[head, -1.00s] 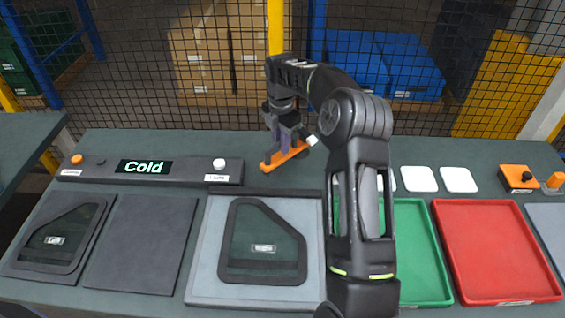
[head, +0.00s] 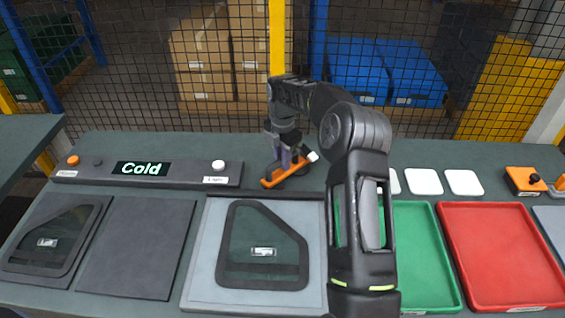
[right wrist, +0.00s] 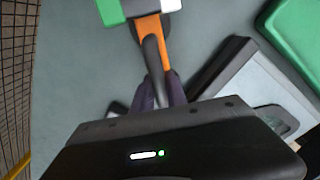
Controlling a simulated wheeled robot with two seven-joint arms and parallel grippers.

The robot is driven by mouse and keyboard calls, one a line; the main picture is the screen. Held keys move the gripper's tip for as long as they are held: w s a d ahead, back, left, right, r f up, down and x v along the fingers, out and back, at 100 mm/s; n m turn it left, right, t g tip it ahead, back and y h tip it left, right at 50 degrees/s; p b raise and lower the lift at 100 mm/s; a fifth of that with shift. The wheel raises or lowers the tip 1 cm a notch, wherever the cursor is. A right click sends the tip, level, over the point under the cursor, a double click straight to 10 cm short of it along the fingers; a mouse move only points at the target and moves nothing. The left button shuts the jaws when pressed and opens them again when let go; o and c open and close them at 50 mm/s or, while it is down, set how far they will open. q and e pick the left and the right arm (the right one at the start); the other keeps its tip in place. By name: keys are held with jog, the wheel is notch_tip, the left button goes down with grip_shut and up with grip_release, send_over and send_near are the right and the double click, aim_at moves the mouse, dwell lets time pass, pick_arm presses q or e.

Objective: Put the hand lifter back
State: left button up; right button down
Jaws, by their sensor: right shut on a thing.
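The hand lifter (head: 287,176) is an orange bar with dark round pads and a dark handle. It is at the back of the bench, just right of the dark console. My right gripper (head: 287,157) is shut on its handle from above. I cannot tell whether the lifter touches the bench. My left gripper is out of view.
The console (head: 195,173) reads "Cold". In front lie a dark panel (head: 138,245) and a grey tray (head: 200,285) holding a window pane (head: 263,230). Green (head: 425,250) and red (head: 505,255) trays, white pads and an orange box (head: 522,180) are to the right. Mesh fence stands behind.

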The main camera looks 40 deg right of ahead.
jog(key=c, duration=1.3)
grip_release()
jog(key=shift+f, duration=0.1)
jog(key=shift+c, duration=0.2)
notch_tip(320, 180, up, 6)
jog(key=p, duration=0.4)
notch_tip(320, 180, up, 6)
